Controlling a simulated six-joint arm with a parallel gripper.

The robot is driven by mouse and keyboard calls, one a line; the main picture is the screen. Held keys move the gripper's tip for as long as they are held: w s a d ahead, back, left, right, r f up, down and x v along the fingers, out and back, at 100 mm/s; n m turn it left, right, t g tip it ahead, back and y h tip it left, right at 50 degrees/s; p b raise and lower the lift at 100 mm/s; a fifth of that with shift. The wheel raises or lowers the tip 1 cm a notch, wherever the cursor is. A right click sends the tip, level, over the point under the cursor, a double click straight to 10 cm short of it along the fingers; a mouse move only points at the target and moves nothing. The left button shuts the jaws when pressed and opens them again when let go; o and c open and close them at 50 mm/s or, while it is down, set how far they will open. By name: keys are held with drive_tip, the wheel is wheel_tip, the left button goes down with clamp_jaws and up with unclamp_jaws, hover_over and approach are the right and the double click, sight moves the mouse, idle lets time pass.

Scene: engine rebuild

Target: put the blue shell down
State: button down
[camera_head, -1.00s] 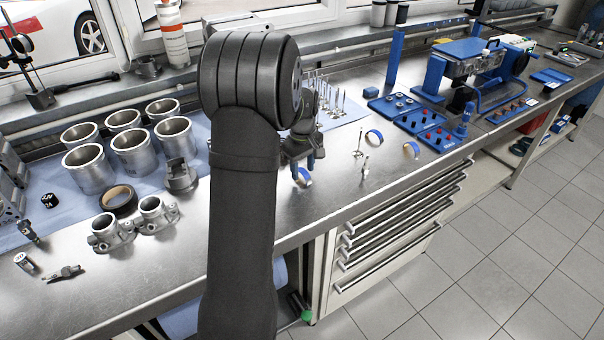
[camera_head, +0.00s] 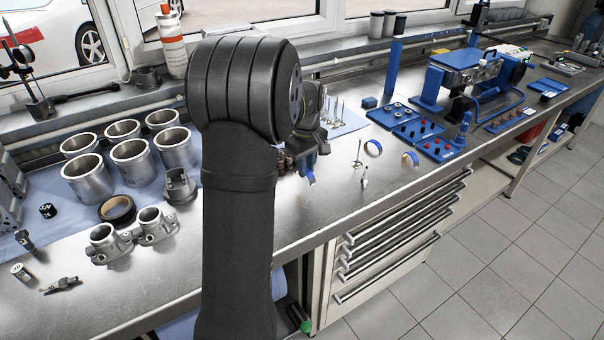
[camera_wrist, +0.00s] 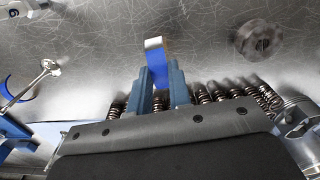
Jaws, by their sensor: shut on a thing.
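The blue shell (camera_wrist: 156,62) is a thin curved strip, blue with a tan end, held between the two blue fingers of my gripper (camera_wrist: 161,78). In the head view the shell (camera_head: 310,178) hangs from my gripper (camera_head: 309,163) over the steel bench, partly hidden by the fingers. I cannot tell whether its lower edge touches the bench. Two similar blue shells, a near one (camera_head: 373,148) and a farther one (camera_head: 410,160), stand apart on the bench to the right.
Springs (camera_wrist: 220,92) are close behind the fingers in the wrist view. Cylinder liners (camera_head: 90,178) stand at the left. Bare steel (camera_head: 335,195) lies right of the shell, up to the front edge.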

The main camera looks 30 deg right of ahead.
drive_tip(key=s+d+r, duration=0.3)
drive_tip(key=s+r, duration=0.3)
drive_tip(key=s, duration=0.3)
drive_tip(key=shift+s+d, duration=0.2)
drive_tip(key=shift+s, duration=0.15)
